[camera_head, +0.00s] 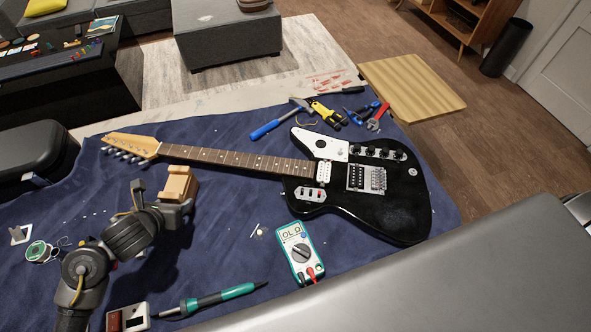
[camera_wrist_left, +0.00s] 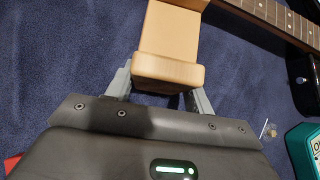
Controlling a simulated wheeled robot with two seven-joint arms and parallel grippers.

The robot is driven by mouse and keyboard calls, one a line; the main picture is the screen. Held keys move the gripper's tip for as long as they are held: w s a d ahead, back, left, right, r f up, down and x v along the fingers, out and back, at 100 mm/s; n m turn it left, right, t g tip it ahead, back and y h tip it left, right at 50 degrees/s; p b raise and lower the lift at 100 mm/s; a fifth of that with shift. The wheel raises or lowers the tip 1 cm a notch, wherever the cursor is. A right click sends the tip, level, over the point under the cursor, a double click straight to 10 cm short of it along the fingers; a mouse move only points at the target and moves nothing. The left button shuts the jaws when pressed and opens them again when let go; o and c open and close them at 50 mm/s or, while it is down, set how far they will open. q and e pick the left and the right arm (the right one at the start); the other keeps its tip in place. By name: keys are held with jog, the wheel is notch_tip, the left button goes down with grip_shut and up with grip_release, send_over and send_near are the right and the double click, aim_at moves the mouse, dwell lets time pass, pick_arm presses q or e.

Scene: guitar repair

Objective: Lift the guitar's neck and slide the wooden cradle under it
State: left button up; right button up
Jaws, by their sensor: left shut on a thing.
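The black electric guitar (camera_head: 380,211) lies face up on the blue cloth, its neck (camera_head: 235,158) pointing left to the light wood headstock (camera_head: 133,145). The wooden cradle (camera_head: 178,184) is in my left gripper (camera_head: 181,203), just on the near side of the neck and close to the headstock. In the left wrist view the cradle (camera_wrist_left: 168,70) sits between the two fingers of the left gripper (camera_wrist_left: 160,92). The neck (camera_wrist_left: 265,12) shows beyond it at upper right. I cannot tell the exact gap between cradle and neck. My right gripper does not show.
A multimeter (camera_head: 299,252) lies near the guitar body. A soldering iron (camera_head: 215,298) lies at the near edge. A black case (camera_head: 35,150) stands at far left. Cloth around the cradle is mostly clear.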

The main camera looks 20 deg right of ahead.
pick_arm(q)
jog(key=shift+w+d+m+h, duration=0.2)
jog(key=shift+w+d+m, duration=0.1)
jog(key=shift+w, duration=0.45)
jog(key=shift+w+d+m+h, duration=0.2)
jog(key=shift+w+m, duration=0.1)
jog(key=shift+w, duration=0.4)
